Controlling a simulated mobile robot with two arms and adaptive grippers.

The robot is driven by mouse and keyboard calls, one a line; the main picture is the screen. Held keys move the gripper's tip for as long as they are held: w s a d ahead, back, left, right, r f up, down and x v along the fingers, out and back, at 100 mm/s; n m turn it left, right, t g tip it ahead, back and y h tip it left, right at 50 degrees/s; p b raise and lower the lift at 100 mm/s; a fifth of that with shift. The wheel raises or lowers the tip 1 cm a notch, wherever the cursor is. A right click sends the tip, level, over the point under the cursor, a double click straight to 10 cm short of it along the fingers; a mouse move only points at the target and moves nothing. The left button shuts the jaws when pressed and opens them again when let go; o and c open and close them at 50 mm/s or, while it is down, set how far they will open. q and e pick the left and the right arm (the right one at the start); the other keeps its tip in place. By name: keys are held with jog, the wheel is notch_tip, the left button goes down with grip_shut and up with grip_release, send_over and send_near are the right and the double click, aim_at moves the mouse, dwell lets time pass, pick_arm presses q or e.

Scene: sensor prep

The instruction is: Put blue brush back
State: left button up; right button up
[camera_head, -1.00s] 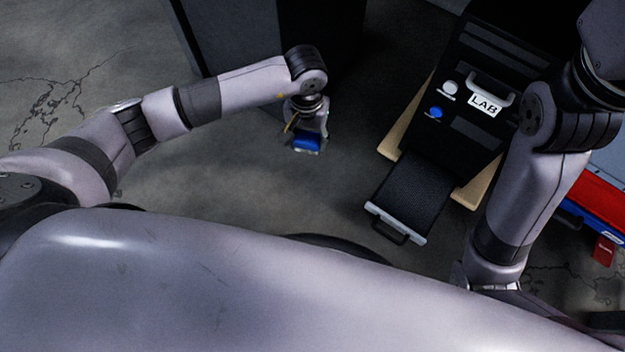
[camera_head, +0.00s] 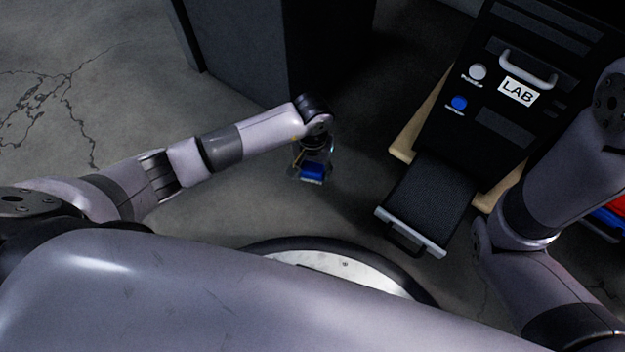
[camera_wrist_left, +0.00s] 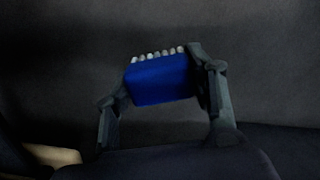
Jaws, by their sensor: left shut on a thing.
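The blue brush (camera_head: 312,172) is held in my left gripper (camera_head: 312,179), above the floor, left of the dark LAB case. The left wrist view shows the brush (camera_wrist_left: 160,80) as a blue block with a row of pale bristle tufts along its top edge. The two dark fingers of my left gripper (camera_wrist_left: 163,95) are shut on its sides, and the brush looks slightly tilted. My right arm comes in at the right of the head view, but its gripper is out of view.
The black LAB case (camera_head: 480,128) stands on a light wooden base (camera_head: 403,147). An open drawer (camera_head: 432,200) with a dark lining and grey front sticks out toward me. A dark cabinet (camera_head: 250,60) stands behind my left arm. Red and blue items (camera_head: 612,212) lie at the right edge.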

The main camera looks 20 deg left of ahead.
aim_at(312, 178)
pick_arm(q)
notch_tip(312, 178, down, 4)
jog(key=b, duration=0.3)
jog(key=shift+f, duration=0.25)
jog(key=shift+r, duration=0.15)
jog(key=o, duration=1.1)
jog(key=shift+f, duration=0.2)
